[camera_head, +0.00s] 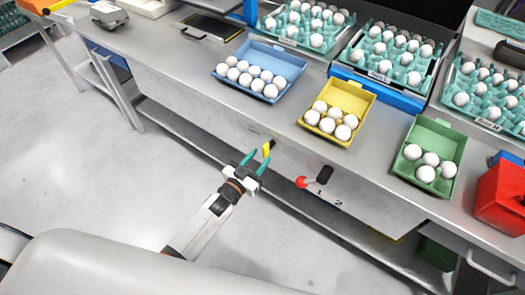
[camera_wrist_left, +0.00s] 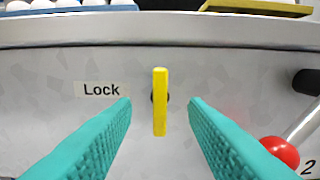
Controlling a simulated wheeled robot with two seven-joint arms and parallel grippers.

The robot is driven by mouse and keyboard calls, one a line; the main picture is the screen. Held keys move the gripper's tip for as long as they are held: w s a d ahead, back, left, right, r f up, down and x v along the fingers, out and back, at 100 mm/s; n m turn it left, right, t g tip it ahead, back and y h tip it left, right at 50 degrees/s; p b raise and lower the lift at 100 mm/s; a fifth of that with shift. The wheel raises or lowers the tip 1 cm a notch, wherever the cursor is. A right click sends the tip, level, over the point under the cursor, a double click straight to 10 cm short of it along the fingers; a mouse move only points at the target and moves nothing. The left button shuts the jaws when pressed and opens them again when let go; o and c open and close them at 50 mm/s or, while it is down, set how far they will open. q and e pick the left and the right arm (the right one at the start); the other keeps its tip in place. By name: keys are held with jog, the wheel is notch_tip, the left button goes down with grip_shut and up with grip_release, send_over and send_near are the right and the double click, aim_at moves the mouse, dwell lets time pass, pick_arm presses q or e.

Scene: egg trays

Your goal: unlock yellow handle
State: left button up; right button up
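The yellow handle (camera_head: 267,148) is on the front panel of the workbench, below the blue and yellow egg boxes. In the left wrist view the yellow handle (camera_wrist_left: 160,101) stands upright, just right of a label reading "Lock" (camera_wrist_left: 101,89). My left gripper (camera_head: 255,163) is open in front of the panel. In the left wrist view its teal fingers (camera_wrist_left: 158,115) are on either side of the handle, with a gap on both sides and no contact visible. My right gripper is not in view.
A lever with a red knob (camera_head: 301,182) sits right of the handle, by marks 1 and 2. Blue (camera_head: 284,63), yellow (camera_head: 359,96) and green (camera_head: 446,139) egg boxes stand on the bench above. A red bin (camera_head: 500,200) is at right. Floor before the bench is clear.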

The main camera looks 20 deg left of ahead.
pick_arm(q)
jog(key=s+a+r+p, duration=0.3)
jog(key=s+r+p, duration=0.2)
jog(key=s+p, duration=0.2)
jog(key=s+a+r+p, duration=0.3)
jog(key=s+r+p, duration=0.2)
jog(key=s, duration=0.6)
jog(key=shift+a+p, duration=0.3)
jog(key=shift+p, duration=0.85)
